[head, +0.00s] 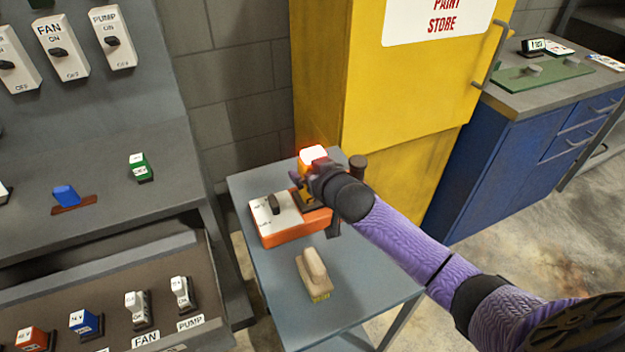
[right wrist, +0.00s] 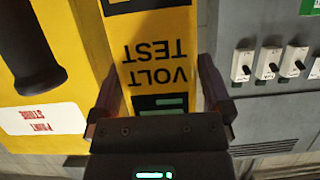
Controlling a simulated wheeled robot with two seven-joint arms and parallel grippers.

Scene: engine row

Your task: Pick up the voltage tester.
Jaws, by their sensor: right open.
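The voltage tester is a yellow block with dark "VOLT TEST" lettering, upside down in the right wrist view (right wrist: 158,62). In the head view its yellow body (head: 304,168) is mostly hidden by my right gripper, and a glowing white and red top shows there. My right gripper (head: 309,180) is at the tester. In the right wrist view the open fingers (right wrist: 158,88) stand on either side of it; I cannot tell whether they touch it. My left gripper is not in view.
The grey table (head: 355,285) also bears an orange box with a white top and black knob (head: 262,228), a tan brush (head: 315,272) and a dark round-topped thing (head: 357,166). A yellow cabinet (head: 375,110) stands behind. A sloped switch panel (head: 75,150) is at left.

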